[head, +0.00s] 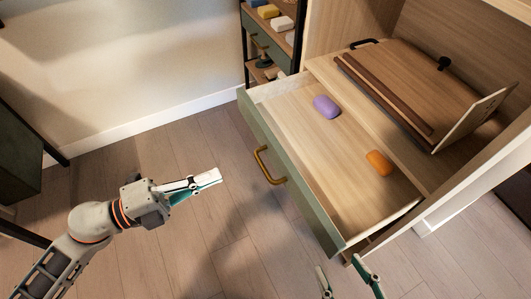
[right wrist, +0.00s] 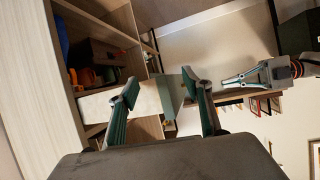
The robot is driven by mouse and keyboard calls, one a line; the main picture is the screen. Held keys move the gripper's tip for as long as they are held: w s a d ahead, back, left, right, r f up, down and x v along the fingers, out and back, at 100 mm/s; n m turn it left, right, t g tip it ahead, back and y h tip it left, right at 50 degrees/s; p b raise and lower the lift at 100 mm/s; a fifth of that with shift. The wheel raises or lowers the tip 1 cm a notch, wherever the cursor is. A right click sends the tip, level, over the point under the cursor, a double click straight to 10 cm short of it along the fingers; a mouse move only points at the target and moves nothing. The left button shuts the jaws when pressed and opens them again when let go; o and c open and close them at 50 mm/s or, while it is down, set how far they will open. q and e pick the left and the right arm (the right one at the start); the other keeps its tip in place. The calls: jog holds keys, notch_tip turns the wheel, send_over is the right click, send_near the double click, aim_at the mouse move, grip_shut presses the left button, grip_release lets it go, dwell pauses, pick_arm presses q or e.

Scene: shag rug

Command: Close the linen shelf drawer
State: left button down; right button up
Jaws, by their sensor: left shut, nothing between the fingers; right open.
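The linen shelf drawer (head: 292,180) stands pulled out of the light wood cabinet in the head view. Its front is grey-green with a brass handle (head: 268,166). A purple bar (head: 326,106) and an orange bar (head: 379,162) lie inside it. My left gripper (head: 218,176) is shut and empty, left of the handle and apart from it. My right gripper (head: 346,272) is open at the bottom edge of the head view, near the drawer front's near corner. In the right wrist view, its open fingers (right wrist: 160,82) have the drawer beyond them.
A hinged-looking wooden panel (head: 420,85) with a black knob rests above the drawer's back. A dark-framed shelf (head: 270,40) with colored bars stands behind. A dark green cabinet (head: 20,150) is at far left. Wood floor (head: 200,240) before the drawer is clear.

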aim_at(275, 151)
pick_arm(q)
jog(key=x, duration=1.1)
jog(key=shift+w+d+b, duration=0.15)
jog(key=shift+d+b, duration=0.15)
jog(key=shift+b, duration=0.1)
jog(key=shift+w+d, duration=0.25)
jog(key=shift+d, duration=0.15)
pick_arm(e)
jog(key=shift+a+m, duration=0.3)
jog(key=shift+a, duration=0.15)
jog(key=shift+r, duration=0.1)
